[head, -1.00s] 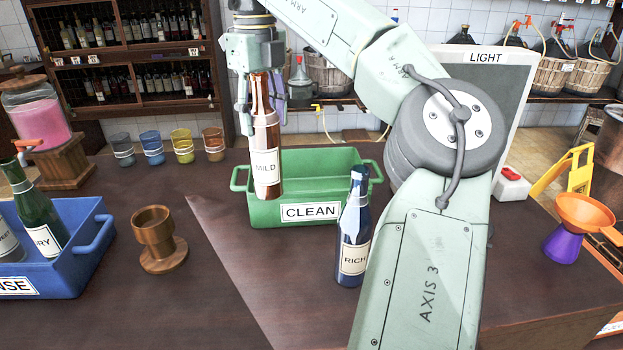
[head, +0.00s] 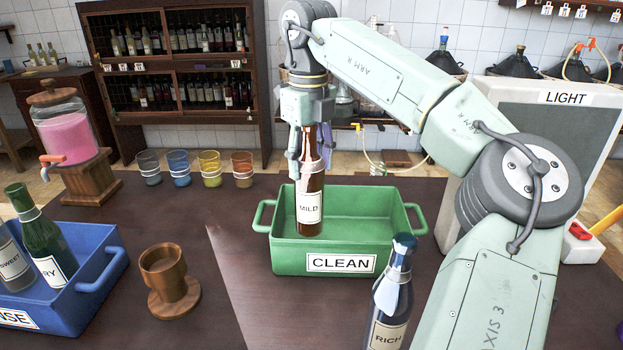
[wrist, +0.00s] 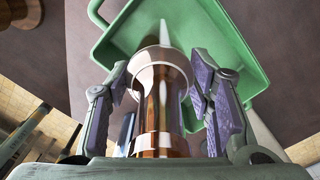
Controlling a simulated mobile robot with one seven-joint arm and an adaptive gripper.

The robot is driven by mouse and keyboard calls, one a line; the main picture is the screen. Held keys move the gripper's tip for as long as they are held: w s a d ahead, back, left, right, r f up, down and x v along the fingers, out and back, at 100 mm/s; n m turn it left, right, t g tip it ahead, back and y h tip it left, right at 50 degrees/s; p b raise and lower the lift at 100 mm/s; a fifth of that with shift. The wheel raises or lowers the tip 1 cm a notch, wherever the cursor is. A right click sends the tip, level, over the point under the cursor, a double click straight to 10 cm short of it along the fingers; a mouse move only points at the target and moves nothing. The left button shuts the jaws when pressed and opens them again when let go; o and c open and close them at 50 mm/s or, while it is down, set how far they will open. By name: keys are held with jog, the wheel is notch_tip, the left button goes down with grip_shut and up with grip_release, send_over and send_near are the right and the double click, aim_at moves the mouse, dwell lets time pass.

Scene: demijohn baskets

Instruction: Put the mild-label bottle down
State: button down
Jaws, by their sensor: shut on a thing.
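The mild-label bottle (head: 310,192) is amber-brown with a white MILD label and hangs upright in the head view. My gripper (head: 309,160) is shut on its upper part from above. In the wrist view the bottle (wrist: 160,105) stands between the two fingers of my gripper (wrist: 162,100). In the head view the bottle overlaps the left part of the green CLEAN crate (head: 290,258); its lower end appears at or above the crate's opening. I cannot tell whether the base touches anything. The green crate also shows beyond the bottle in the wrist view (wrist: 235,50).
A dark blue RICH bottle (head: 388,300) stands in front of the crate, to the right. A wooden cup (head: 165,275) stands to the left. A blue crate (head: 100,262) holds a DRY bottle (head: 48,243) and a SWEET bottle (head: 12,262). Several coloured cups line the back.

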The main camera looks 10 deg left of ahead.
jog(key=shift+f, duration=1.9)
jog(key=c, duration=0.8)
grip_release()
jog(key=shift+o, duration=0.2)
notch_tip(320, 180, up, 12)
jog(key=shift+r+p, duration=0.1)
jog(key=shift+p, duration=0.2)
